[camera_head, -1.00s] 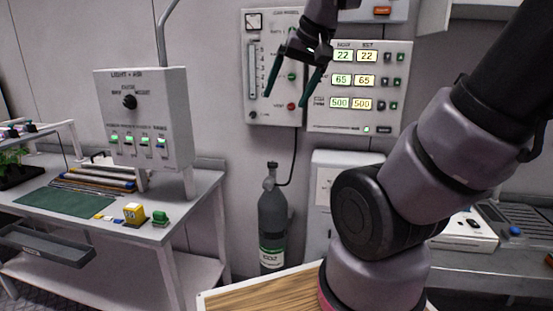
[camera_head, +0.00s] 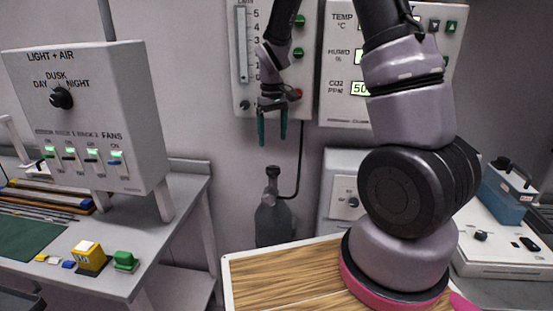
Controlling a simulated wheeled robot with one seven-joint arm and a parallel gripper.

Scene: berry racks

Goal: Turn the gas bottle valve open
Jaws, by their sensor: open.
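The gas bottle (camera_head: 274,222) is a dark grey cylinder standing against the wall, its lower part hidden behind the wooden top in front. Its valve (camera_head: 272,172) is the small dark knob on top, with a black hose leading from it up the wall. My gripper (camera_head: 272,136) hangs above the valve with its two dark green fingers pointing down. The fingers are apart with nothing between them. The fingertips appear a little above the valve in the picture; how far apart they are in depth I cannot tell.
A wooden board (camera_head: 290,272) lies in front of the bottle. The light and air box (camera_head: 90,120) stands on the left bench with small coloured blocks (camera_head: 90,256). Gauge (camera_head: 300,75) and display panels (camera_head: 338,100) hang behind my arm. A white cabinet (camera_head: 340,185) stands right of the bottle.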

